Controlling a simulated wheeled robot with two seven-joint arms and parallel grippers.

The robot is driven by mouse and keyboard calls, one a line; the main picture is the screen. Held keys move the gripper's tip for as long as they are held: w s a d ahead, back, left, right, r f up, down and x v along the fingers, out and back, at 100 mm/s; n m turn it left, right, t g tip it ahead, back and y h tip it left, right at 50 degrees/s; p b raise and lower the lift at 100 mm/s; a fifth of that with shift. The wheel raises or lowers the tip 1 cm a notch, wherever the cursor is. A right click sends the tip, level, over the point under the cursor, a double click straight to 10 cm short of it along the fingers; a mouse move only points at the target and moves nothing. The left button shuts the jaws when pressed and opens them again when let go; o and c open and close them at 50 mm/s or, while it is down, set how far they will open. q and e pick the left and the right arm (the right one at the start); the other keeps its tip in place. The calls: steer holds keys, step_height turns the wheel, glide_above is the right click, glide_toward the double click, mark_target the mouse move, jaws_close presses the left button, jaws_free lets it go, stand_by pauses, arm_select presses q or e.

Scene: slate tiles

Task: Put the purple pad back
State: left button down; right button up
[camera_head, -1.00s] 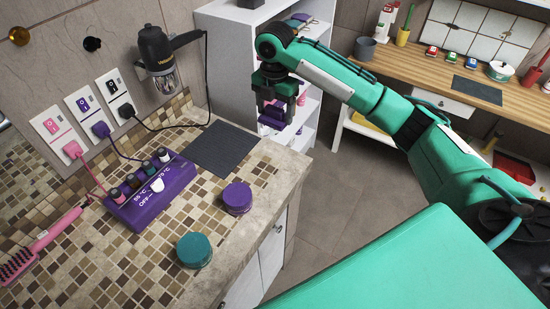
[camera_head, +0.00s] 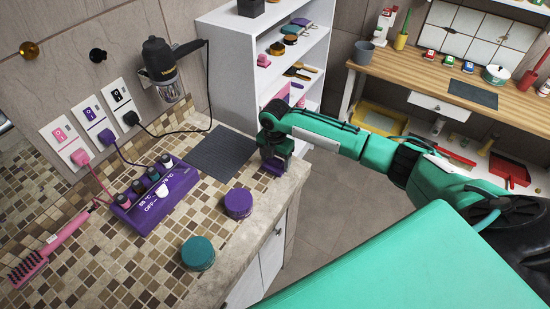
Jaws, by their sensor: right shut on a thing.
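My right gripper (camera_head: 276,154) is shut on a small purple thing, which I take to be the purple pad (camera_head: 273,167). It holds it low over the back right part of the tiled counter (camera_head: 228,230), beside the dark grey mat (camera_head: 222,150). The gripper hides part of the pad, and I cannot tell whether the pad touches the counter. A round purple tin (camera_head: 238,203) and a round teal tin (camera_head: 198,253) stand nearer the front edge. My left gripper is not in view.
A purple control box (camera_head: 155,205) with several bottles lies left of the tins. A pink brush (camera_head: 47,246) lies at far left. A hair dryer (camera_head: 160,62) hangs on the wall. A white shelf (camera_head: 230,65) stands behind the counter. A wooden desk (camera_head: 430,80) is at back right.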

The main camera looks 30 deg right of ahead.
mark_target(275, 158)
steer(key=shift+f, duration=0.2)
steer(key=o, duration=0.9)
steer(key=shift+o, duration=0.2)
step_height(275, 158, up, 12)
steer(key=b, duration=0.2)
steer(key=shift+r+b, duration=0.15)
steer(key=shift+b, duration=0.25)
